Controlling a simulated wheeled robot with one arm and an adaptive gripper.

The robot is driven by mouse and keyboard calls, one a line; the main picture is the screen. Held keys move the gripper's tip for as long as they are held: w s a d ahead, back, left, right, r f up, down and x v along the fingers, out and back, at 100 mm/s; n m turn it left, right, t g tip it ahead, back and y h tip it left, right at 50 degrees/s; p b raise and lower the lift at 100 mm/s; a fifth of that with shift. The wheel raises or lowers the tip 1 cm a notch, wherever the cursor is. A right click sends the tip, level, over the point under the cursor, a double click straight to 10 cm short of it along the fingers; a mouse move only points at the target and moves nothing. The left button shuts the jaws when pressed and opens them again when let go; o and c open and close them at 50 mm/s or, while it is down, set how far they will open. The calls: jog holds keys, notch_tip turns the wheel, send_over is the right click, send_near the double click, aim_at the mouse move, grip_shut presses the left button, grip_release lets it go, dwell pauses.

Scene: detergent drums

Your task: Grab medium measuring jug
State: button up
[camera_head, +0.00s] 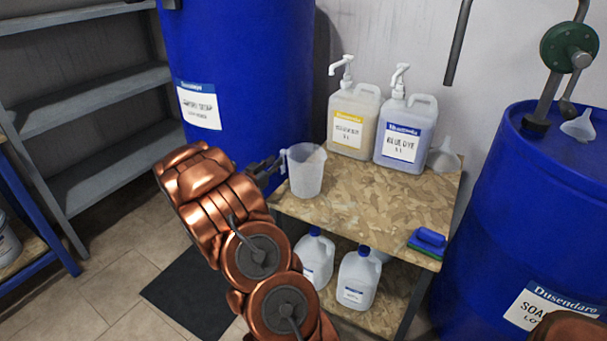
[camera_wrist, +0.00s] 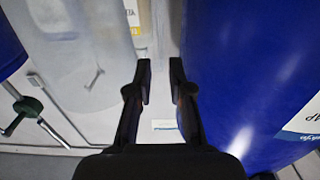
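A translucent measuring jug (camera_head: 307,172) stands upright on the left part of a wooden-board table (camera_head: 375,205). Its handle (camera_head: 284,161) points left, towards my gripper (camera_head: 266,170). My gripper reaches in from the left, its fingertips close beside the handle; I cannot tell whether they touch it. In the wrist view, my gripper (camera_wrist: 160,68) is open, with a clear gap between its two fingers. A large translucent surface, likely the jug (camera_wrist: 95,55), fills the left of that view. No other jug is in view to compare sizes.
A yellow-label canister (camera_head: 352,120) and a blue-dye canister (camera_head: 405,135), both with pumps, stand behind the jug. Blue drums (camera_head: 240,70) (camera_head: 535,210) flank the table. Bottles (camera_head: 358,278) stand below.

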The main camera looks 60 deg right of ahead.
aim_at(282, 155)
jog(key=shift+w+d+f, duration=0.1)
jog(key=shift+d, duration=1.3)
jog(key=shift+w+d, duration=0.1)
jog(key=shift+d, duration=1.25)
jog(key=shift+c, duration=0.2)
grip_shut()
